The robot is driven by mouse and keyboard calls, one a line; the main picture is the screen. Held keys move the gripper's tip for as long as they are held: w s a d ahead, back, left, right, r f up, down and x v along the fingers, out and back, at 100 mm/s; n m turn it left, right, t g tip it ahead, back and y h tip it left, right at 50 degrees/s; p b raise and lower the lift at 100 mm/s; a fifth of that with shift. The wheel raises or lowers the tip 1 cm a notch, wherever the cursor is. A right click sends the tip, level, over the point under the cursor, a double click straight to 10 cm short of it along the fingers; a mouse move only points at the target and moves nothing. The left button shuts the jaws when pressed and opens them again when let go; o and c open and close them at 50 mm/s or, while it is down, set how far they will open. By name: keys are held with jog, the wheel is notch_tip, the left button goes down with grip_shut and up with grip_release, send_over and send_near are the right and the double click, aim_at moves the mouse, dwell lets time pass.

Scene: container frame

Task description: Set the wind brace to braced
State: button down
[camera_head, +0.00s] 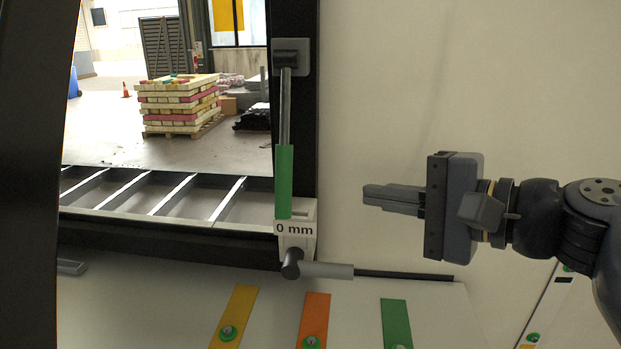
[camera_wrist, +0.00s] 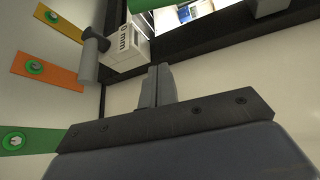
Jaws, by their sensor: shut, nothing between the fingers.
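The brace shows in the head view as a grey rod (camera_head: 285,105) with a green sleeve (camera_head: 284,182), hanging upright along the dark frame post. A white block (camera_head: 296,240) marked "0 mm" sits at its lower end, with a grey handle (camera_head: 325,270) below it pointing right. In the wrist view the block (camera_wrist: 125,52) and the handle (camera_wrist: 88,65) show at upper left. My gripper (camera_head: 368,196) is shut and empty, to the right of the block and a little higher, apart from it. Its fingers also show in the wrist view (camera_wrist: 160,72).
Yellow (camera_head: 233,316), orange (camera_head: 314,320) and green (camera_head: 395,322) strips with round green parts lie on the pale panel below. The dark frame post (camera_head: 303,120) stands behind the brace. A pallet stack (camera_head: 180,103) is far beyond the opening. The pale wall at right is clear.

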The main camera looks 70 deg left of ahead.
aim_at(284, 141)
jog(key=s+a+p, duration=0.4)
jog(key=s+a, duration=0.1)
jog(key=s, duration=0.3)
jog(key=shift+a+r+m+g, duration=0.2)
jog(key=shift+r+m+g, duration=0.1)
jog(key=shift+r+m, duration=0.1)
jog(key=shift+s+d, duration=0.15)
jog(key=shift+d, duration=0.05)
